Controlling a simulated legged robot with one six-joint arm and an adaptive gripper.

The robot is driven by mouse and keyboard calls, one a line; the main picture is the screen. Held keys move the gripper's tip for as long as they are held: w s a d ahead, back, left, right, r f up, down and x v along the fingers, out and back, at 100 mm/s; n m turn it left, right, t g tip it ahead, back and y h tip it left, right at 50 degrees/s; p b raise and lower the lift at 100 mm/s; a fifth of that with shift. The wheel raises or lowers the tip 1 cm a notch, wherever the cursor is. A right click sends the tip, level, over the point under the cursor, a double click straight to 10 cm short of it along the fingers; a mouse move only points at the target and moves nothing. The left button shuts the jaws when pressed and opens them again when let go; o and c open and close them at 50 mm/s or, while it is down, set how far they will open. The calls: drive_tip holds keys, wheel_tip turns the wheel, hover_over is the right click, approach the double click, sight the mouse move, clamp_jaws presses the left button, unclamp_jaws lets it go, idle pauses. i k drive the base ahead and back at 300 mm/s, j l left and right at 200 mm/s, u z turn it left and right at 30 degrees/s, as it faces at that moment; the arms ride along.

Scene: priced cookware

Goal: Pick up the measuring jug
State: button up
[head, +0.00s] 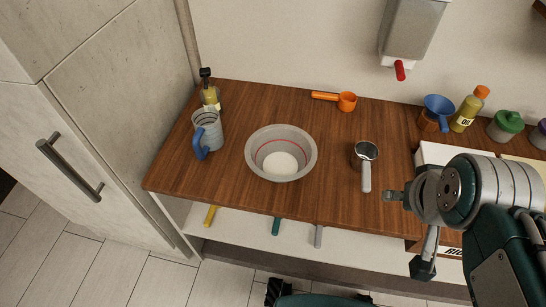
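The measuring jug (210,129) is a translucent grey cup with dark markings and a blue handle. It stands upright on the left part of the wooden counter (225,178), left of a grey bowl. Its handle faces the front left. My gripper (406,232) is at the right, near the counter's front edge, well away from the jug. Its two fingers are spread apart and nothing shows between them.
A grey bowl (253,153) with a red line sits right of the jug. A bottle (210,95) stands close behind the jug. A blue funnel (437,105) is at the back right.

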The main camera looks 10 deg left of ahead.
sight(209, 135)
drive_tip(key=j, duration=2.4)
